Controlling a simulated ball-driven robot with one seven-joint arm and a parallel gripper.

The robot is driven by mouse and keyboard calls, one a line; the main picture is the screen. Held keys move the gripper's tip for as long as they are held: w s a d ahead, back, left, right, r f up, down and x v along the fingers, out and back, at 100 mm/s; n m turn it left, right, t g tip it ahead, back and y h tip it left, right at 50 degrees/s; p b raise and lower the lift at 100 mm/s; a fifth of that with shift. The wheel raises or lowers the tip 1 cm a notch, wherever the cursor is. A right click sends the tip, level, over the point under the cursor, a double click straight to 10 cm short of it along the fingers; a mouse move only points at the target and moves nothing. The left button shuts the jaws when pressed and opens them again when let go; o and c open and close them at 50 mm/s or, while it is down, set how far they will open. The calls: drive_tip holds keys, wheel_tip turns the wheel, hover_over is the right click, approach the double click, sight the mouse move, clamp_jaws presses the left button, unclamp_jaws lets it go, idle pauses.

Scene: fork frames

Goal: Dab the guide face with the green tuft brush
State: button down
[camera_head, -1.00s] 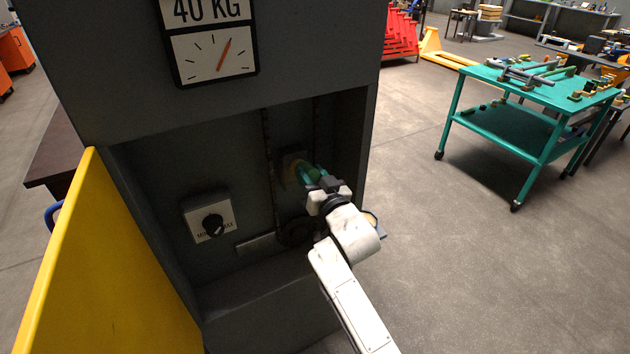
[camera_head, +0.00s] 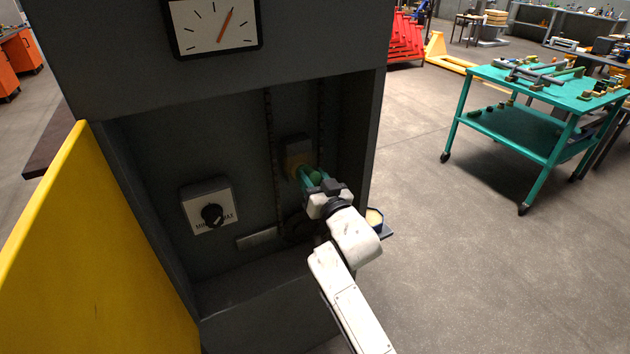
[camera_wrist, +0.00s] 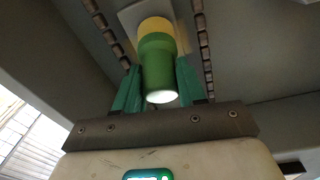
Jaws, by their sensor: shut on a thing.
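My gripper (camera_head: 313,178) reaches into the recess of the dark grey cabinet, with its teal fingers closed around the green tuft brush (camera_wrist: 158,68). In the wrist view the green handle lies between the fingers, its pale end towards the camera. The yellow tuft (camera_wrist: 155,27) points away, against or just in front of the pale guide face (camera_wrist: 130,15). In the head view the guide block (camera_head: 294,142) is on the recess back wall, behind the tuft. The tuft overlaps the face, so I cannot tell whether they touch.
Chains (camera_head: 270,150) run down either side of the guide block. A control knob (camera_head: 212,215) is at the left. A yellow panel (camera_head: 60,250) stands open at the left. A small round container (camera_head: 374,217) sits outside the right edge. A teal cart (camera_head: 530,130) stands on open floor.

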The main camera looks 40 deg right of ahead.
drive_tip(key=shift+w+a+f+b, duration=0.1)
drive_tip(key=shift+a+f+b, duration=0.05)
drive_tip(key=shift+a+b, duration=0.35)
drive_tip(key=shift+r+p, duration=1.75)
drive_tip(key=shift+r, duration=0.45)
drive_tip(key=v, duration=0.6)
drive_tip(key=shift+d+p, duration=0.2)
drive_tip(key=shift+p, duration=0.15)
drive_tip(key=v, duration=0.3)
drive_tip(key=shift+d, duration=0.15)
